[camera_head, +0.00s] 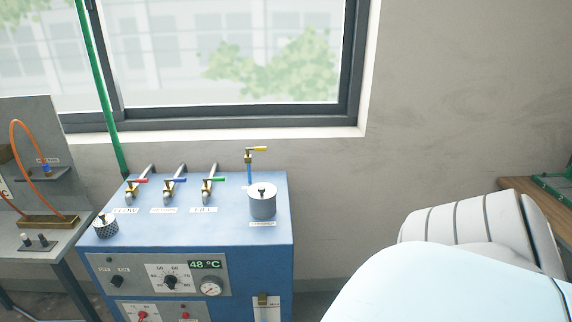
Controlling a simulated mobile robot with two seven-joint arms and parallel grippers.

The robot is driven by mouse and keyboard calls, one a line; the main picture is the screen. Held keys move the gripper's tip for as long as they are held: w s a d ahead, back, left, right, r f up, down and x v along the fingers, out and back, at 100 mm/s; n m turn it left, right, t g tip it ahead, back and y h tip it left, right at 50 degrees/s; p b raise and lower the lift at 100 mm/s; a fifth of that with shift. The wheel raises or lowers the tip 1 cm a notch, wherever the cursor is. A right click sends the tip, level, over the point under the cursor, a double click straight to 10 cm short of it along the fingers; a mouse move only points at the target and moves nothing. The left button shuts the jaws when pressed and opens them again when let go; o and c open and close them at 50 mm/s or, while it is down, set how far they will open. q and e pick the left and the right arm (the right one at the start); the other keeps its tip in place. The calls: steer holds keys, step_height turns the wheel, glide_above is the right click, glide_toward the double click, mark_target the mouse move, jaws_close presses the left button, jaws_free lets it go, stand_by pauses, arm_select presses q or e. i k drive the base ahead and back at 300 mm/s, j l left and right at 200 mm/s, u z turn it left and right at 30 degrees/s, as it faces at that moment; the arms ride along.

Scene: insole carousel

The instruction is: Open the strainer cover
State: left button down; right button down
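A grey metal cylinder (263,204) stands upright on the right of the blue machine's top. Its flat lid (262,189) has a small dark knob and sits on it; this looks like the strainer with its cover. A small label (263,224) lies in front of it, too small to read surely. A shorter, mesh-patterned round part (105,227) with a knob sits at the machine's front left corner. Neither of my grippers is in view. White links of my arm fill the lower right, apart from the machine in the picture.
A grey bench (60,240) stands left, a wooden table (535,195) right.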

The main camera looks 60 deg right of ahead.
mark_target(262, 191)
steer(key=z, duration=1.6)
